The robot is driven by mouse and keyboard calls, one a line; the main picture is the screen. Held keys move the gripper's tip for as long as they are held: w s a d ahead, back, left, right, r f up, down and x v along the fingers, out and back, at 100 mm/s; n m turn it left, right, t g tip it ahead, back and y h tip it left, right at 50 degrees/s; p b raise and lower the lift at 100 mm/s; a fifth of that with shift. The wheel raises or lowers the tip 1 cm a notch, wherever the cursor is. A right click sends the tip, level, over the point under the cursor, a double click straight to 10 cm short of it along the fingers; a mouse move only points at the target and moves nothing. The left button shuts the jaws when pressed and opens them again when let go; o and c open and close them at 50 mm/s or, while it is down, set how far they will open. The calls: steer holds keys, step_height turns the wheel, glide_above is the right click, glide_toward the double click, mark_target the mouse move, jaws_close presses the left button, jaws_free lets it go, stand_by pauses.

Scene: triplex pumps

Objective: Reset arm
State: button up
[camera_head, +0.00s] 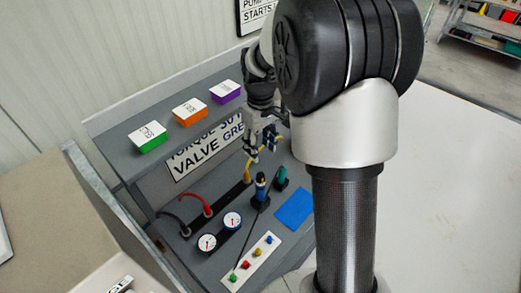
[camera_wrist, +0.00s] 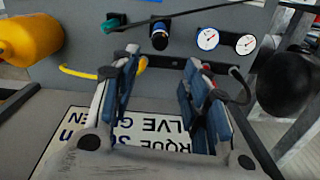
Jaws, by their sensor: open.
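My gripper (camera_head: 262,138) is in front of the upper part of the grey pump console (camera_head: 228,165), near the yellow hose (camera_head: 246,170), and is partly behind my own arm in the head view. In the wrist view my gripper (camera_wrist: 158,92) has its two blue-padded fingers apart, with nothing between them. Below the fingers is a white sign (camera_wrist: 150,124), seen upside down. Beyond the fingertips are a blue-topped fitting (camera_wrist: 160,36), a teal fitting (camera_wrist: 116,24) and two gauges (camera_wrist: 208,39). I cannot tell whether the fingers touch the yellow hose.
Green (camera_head: 150,138), orange (camera_head: 190,111) and purple (camera_head: 225,92) labelled boxes sit on the console's top shelf. Below are a red hose (camera_head: 193,197), a blue pad (camera_head: 293,208) and a strip of coloured buttons (camera_head: 252,262). A large yellow part (camera_wrist: 30,38) is left in the wrist view.

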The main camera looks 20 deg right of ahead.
stand_by(0.4)
steer(key=s+a+r+m+t+b, duration=0.1)
steer(key=s+a+r+t, duration=0.1)
steer(key=s+a+r, duration=0.45)
steer(key=s+a+r+m+t+b, duration=0.1)
steer(key=s+r, duration=0.3)
steer(key=s, duration=0.5)
steer(key=s+a+f+m+t, duration=0.1)
steer(key=s+a, duration=0.1)
steer(key=s, duration=0.6)
steer(key=shift+s+t+b, duration=0.3)
steer(key=shift+s, duration=0.05)
steer(key=shift+a, duration=0.1)
steer(key=shift+c, duration=1)
steer(key=shift+a, duration=0.1)
